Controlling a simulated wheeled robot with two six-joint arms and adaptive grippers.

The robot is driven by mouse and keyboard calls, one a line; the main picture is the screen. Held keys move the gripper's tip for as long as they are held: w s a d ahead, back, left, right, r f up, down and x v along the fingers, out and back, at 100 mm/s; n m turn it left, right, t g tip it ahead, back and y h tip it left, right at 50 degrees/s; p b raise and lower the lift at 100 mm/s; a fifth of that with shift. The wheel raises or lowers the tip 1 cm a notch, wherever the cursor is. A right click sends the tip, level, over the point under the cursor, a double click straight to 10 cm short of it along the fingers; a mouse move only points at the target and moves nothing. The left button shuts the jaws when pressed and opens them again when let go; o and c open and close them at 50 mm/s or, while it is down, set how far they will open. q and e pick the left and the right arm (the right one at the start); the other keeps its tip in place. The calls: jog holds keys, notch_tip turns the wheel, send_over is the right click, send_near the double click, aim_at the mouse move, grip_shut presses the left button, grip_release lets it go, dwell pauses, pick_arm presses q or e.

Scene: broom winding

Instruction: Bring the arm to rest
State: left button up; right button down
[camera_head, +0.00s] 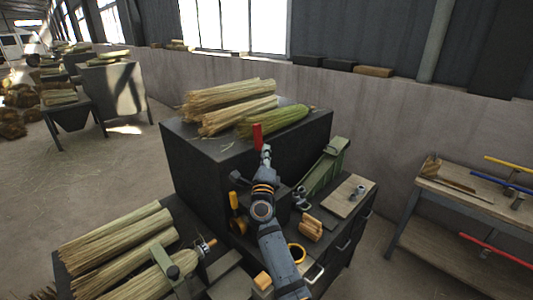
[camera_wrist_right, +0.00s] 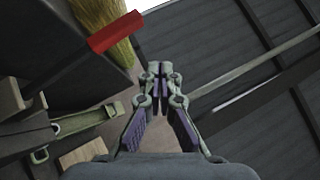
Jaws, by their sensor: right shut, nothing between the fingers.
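My right arm comes in from the bottom of the head view and reaches up in front of the dark cabinet (camera_head: 205,160). My right gripper (camera_head: 266,150) is at its upper end, close to a red block-like part (camera_head: 257,134) at the cabinet's top edge. In the right wrist view the fingertips of the right gripper (camera_wrist_right: 160,70) are together with nothing between them. The red part (camera_wrist_right: 115,32) shows there at upper left, apart from the fingers. My left gripper is not in view.
Straw bundles (camera_head: 228,95) and a greener bundle (camera_head: 272,121) lie on the cabinet top. More bundles (camera_head: 115,247) lie at lower left. A green metal bracket (camera_head: 327,165) and a wooden board (camera_head: 349,196) are right of the arm. A bench (camera_head: 455,200) stands far right.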

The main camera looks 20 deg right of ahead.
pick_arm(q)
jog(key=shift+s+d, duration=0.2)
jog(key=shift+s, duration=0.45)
pick_arm(e)
jog(key=shift+s+r, duration=0.15)
jog(key=shift+s, duration=0.55)
